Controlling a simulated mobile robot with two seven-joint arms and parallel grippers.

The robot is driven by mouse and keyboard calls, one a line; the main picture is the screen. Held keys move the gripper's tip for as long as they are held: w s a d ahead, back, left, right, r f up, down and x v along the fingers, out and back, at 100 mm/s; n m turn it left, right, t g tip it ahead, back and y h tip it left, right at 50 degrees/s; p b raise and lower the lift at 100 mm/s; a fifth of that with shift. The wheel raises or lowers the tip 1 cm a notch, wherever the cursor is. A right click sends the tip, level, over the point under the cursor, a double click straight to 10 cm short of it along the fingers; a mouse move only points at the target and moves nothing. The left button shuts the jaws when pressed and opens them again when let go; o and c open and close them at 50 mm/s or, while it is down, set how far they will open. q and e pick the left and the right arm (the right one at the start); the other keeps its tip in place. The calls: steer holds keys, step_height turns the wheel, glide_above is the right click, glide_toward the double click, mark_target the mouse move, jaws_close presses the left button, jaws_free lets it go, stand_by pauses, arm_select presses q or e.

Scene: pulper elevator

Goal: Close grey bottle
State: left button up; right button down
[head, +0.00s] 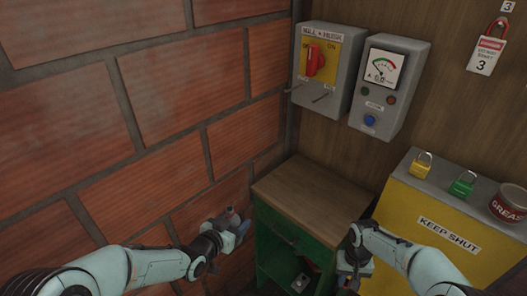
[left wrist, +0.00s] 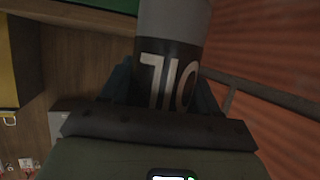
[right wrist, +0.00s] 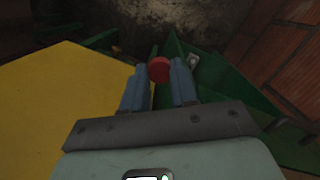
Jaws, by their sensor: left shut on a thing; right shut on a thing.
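The grey bottle (left wrist: 172,22) has a dark band with white "OIL" lettering. In the head view my left gripper (head: 232,226) is by the brick wall, left of the green cabinet; the bottle is mostly hidden there. My right gripper (right wrist: 160,70) is shut on a small round red cap (right wrist: 159,71), held between its fingertips. In the head view my right gripper (head: 352,266) is in front of the cabinet's right side, well apart from the left one.
The green cabinet (head: 281,243) has a bare wooden top (head: 308,193) and an open drawer or shelf below. A yellow "KEEP SHUT" box (head: 430,222) stands at right, carrying padlocks and a grease tin (head: 509,203). A switch box (head: 327,70) and gauge box (head: 388,85) hang behind.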

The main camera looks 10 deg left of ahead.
arm_select(q)
steer(key=d+f+m+g+h, duration=0.5)
steer(key=d+f+m+h, duration=0.2)
steer(key=d+f, duration=0.4)
steer(key=d+m, duration=0.1)
steer(key=d, duration=0.1)
steer(key=shift+d+f+g, duration=0.3)
arm_select(e)
steer(key=w+a+r+m, duration=0.2)
steer(key=w+r+m, duration=0.25)
steer(key=r, duration=0.65)
steer(key=a+r+m, duration=0.2)
steer(key=a+r, duration=0.1)
steer(key=a, duration=0.7)
steer(key=a+r+m+y, duration=0.1)
steer(key=a+r, duration=0.3)
steer(key=a, duration=0.6)
steer(key=shift+w+a+r+m, duration=0.2)
steer(key=shift+w+m, duration=0.1)
steer(key=shift+m, duration=0.35)
steer(key=shift+f, duration=2)
steer(key=shift+f, duration=0.95)
